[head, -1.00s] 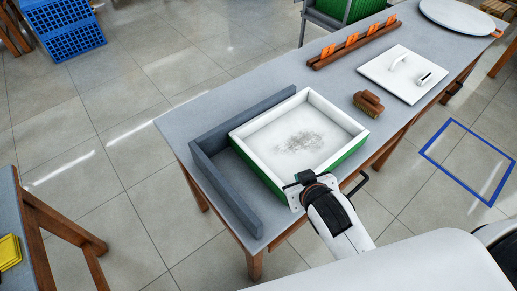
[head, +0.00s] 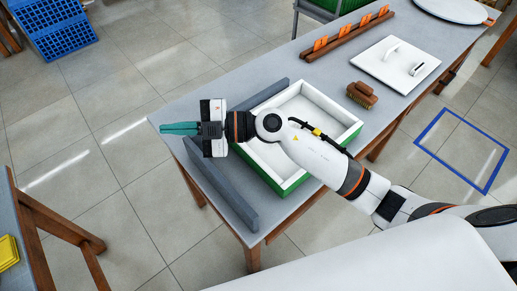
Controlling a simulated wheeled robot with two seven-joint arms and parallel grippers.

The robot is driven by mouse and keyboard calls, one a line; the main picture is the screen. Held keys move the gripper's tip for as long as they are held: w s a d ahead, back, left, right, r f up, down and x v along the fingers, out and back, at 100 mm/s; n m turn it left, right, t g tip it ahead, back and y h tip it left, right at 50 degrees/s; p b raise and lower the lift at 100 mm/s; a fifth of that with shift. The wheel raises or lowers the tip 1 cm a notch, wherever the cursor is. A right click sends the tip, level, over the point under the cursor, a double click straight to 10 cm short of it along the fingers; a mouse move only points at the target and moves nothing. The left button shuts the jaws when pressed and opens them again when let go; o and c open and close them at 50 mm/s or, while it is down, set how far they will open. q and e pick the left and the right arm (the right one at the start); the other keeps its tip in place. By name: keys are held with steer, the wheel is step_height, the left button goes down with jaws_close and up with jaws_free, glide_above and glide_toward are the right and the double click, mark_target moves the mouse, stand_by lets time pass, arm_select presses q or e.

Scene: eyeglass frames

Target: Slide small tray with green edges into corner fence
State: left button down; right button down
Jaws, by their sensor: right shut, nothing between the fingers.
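The small tray (head: 345,139) is white inside with green outer sides and lies on the grey table. The dark grey L-shaped corner fence (head: 229,193) runs along the tray's left and far sides. A strip of table shows between the tray and the fence's left wall. Contact with the far wall cannot be told. My right arm crosses over the tray and hides its left part and part of the fence. My right gripper (head: 179,128), with teal fingers, is shut and empty, appearing over the fence's far-left corner and pointing left. My left gripper is out of view.
A wooden brush (head: 362,94) and a white lidded panel with a handle (head: 398,64) lie to the right of the tray. A wooden rack with orange pieces (head: 345,36) stands behind. A round white disc (head: 455,8) is at the far end.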

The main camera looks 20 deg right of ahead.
step_height(320, 180, down, 4)
steer(key=f+n+g+h, duration=0.1)
steer(key=n+g+h, duration=0.1)
steer(key=g+h, duration=0.1)
steer(key=m+g+h+p, duration=0.2)
steer(key=m+h, duration=0.2)
steer(key=h, duration=1.1)
glide_above(261, 157)
steer(key=w+d, duration=0.1)
steer(key=d, duration=0.2)
step_height(261, 157, down, 17)
steer(key=shift+a+r, duration=0.1)
steer(key=shift+r, duration=0.1)
steer(key=a, duration=0.2)
steer(key=s+p, duration=0.1)
steer(key=shift+a+f, duration=0.35)
steer(key=shift+a, duration=0.05)
steer(key=shift+s+a+f, duration=0.1)
steer(key=shift+s+a, duration=0.15)
steer(key=shift+a, duration=0.2)
